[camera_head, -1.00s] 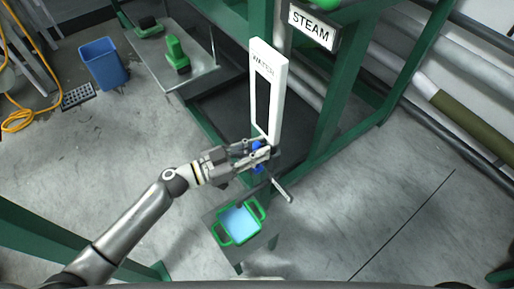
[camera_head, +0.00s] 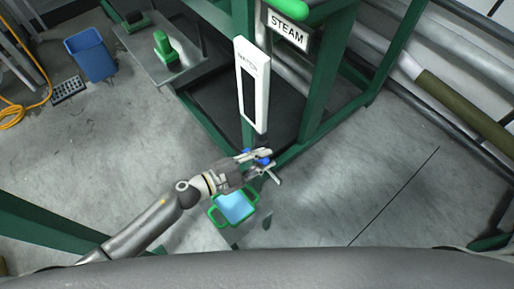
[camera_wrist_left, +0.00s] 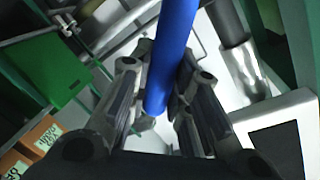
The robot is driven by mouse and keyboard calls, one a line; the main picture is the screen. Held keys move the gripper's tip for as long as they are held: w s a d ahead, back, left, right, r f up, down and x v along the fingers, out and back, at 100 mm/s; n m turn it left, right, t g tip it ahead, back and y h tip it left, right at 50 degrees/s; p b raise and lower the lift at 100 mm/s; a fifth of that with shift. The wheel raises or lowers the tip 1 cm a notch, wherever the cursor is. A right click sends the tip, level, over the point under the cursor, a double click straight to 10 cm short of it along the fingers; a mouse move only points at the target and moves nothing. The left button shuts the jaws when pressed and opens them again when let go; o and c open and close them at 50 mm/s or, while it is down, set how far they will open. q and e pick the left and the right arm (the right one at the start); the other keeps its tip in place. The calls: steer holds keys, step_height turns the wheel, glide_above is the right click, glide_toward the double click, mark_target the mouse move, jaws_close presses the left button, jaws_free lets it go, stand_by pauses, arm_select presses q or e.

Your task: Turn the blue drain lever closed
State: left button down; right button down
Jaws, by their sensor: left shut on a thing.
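The blue drain lever shows as a long blue bar (camera_wrist_left: 173,50) between the fingers in the left wrist view. In the head view only small blue parts of it (camera_head: 263,160) show between the fingers. My left gripper (camera_head: 268,161) is shut on the lever, below the white WATER gauge panel. The wrist view shows a finger of this gripper (camera_wrist_left: 150,115) on each side of the bar. The lever's pivot is hidden, so I cannot tell its exact angle. My right gripper is not in view.
A green-rimmed tray (camera_head: 214,215) with light blue inside sits below my left gripper. The white gauge panel (camera_head: 241,75) and green frame posts (camera_head: 330,75) stand close behind. A STEAM sign (camera_head: 287,28) hangs above. Open concrete floor lies to the right.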

arm_select(q)
steer(key=shift+s+d+f+m+t, duration=0.35)
steer(key=shift+s+f+m, duration=0.15)
steer(key=shift+f+m, duration=0.25)
steer(key=shift+s+d+f+m+t+y+b, duration=0.15)
steer(key=shift+s+f+m+y+b, duration=0.1)
steer(key=shift+f+m+b, duration=0.6)
steer(key=shift+s+d+f+m+t+y+b, duration=0.15)
steer(key=shift+f+m+y+b, duration=0.25)
steer(key=shift+f+m, duration=0.55)
steer(key=shift+s+d+f+m+t+y+b, duration=0.2)
steer(key=shift+f+m+b, duration=0.55)
steer(key=shift+m, duration=0.4)
steer(key=shift+a, duration=0.1)
steer(key=c, duration=1.3)
jaws_free()
